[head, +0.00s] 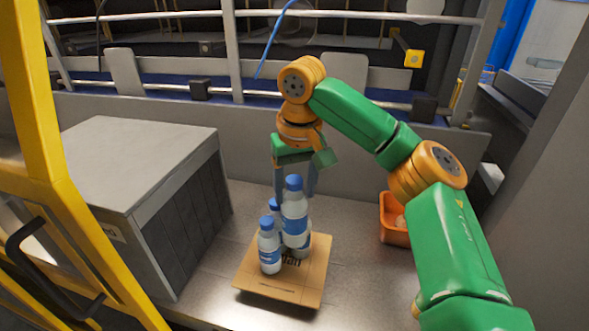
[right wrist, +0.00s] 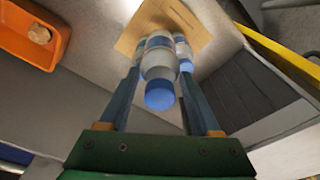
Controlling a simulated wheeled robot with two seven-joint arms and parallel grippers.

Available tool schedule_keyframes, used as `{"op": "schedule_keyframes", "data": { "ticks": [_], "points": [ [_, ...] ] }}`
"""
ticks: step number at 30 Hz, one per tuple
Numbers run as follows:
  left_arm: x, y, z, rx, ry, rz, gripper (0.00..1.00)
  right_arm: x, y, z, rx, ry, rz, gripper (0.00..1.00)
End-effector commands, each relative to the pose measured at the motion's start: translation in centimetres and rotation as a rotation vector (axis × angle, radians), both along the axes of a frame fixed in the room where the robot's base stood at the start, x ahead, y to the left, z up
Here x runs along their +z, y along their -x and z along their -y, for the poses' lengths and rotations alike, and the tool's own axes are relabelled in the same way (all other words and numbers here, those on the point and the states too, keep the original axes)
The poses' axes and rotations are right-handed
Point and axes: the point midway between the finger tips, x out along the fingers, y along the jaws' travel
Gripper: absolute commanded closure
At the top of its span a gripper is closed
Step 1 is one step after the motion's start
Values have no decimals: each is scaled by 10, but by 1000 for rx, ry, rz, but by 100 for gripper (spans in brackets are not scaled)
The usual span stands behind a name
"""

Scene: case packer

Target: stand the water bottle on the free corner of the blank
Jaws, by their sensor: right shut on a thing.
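The water bottle (head: 295,217), clear with a blue cap and blue label, is upright between the fingers of my right gripper (head: 295,182). My right gripper is shut on it; the bottle (right wrist: 160,72) also shows between the fingers in the right wrist view. It is over the brown cardboard blank (head: 285,291), overlapping other bottles. Its base is hard to make out, so I cannot tell whether it touches the blank. A similar bottle (head: 269,252) stands on the blank to its left. Others behind are partly hidden. My left gripper is not in view.
A grey box-like housing (head: 140,165) stands left of the blank. An orange bin (head: 394,222) with a pale item is at the right, behind my right arm. A grey wall and rails (head: 330,96) close off the back. The metal tabletop right of the blank is clear.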

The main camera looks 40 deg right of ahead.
Motion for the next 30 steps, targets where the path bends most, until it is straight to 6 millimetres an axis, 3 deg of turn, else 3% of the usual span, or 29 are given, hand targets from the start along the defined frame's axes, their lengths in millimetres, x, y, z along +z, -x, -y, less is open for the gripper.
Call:
{"op": "schedule_keyframes", "data": {
  "ticks": [8, 16, 22, 30],
  "points": [
    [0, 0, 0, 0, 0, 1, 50, -47, 1, 1, -1, 2, -1, 100],
    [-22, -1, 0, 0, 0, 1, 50, -94, 1, 0, 0, 0, -2, 100],
    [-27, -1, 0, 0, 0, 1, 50, -112, 0, 0, -1, 0, -1, 100],
    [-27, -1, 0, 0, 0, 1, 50, -114, 0, 0, -1, 1, 1, 100]
  ]
}}
